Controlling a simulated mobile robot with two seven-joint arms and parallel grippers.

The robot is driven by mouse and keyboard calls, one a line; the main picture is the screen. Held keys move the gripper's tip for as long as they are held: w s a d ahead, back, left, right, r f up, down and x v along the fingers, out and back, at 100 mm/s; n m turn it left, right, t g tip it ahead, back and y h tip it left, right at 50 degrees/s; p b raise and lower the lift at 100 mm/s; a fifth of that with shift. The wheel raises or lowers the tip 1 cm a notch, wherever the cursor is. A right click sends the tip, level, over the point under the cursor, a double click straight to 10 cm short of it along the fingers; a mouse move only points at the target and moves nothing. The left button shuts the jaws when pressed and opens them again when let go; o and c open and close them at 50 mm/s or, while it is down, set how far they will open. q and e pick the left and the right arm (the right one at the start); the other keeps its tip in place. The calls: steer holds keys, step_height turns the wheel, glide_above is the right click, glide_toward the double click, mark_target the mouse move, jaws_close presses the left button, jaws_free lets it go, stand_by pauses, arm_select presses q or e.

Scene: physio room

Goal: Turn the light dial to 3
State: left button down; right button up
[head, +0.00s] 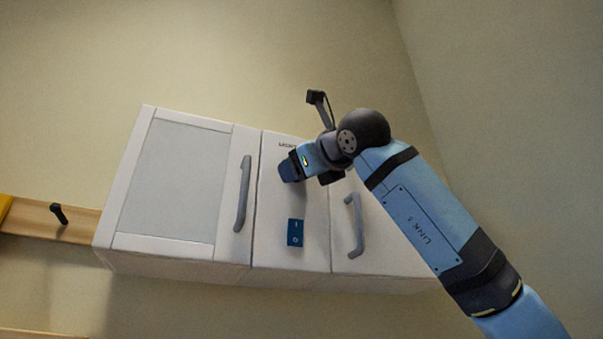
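My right gripper (292,168) is in front of the panel, just below this label, at the place where the light dial would be. A dark blue shape shows at the gripper's tip; I cannot tell whether it is the dial or the fingers. No dial numbers or pointer can be read. The fingers are too hidden to show whether they are open or shut. My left gripper is not in view.
A blue rocker switch (295,233) sits lower on the same panel. Grey door handles (243,194) and (355,226) stick out on either side of the panel. A wooden rail (35,219) with a black hook (59,214) is at the left. The wall above the cabinet is bare.

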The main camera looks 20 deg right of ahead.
arm_select(q)
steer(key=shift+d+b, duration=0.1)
steer(key=shift+b, duration=0.5)
arm_select(e)
steer(key=v, duration=1.3)
steer(key=shift+s, duration=0.2)
steer(key=shift+d+f, duration=0.1)
steer(key=shift+d, duration=0.05)
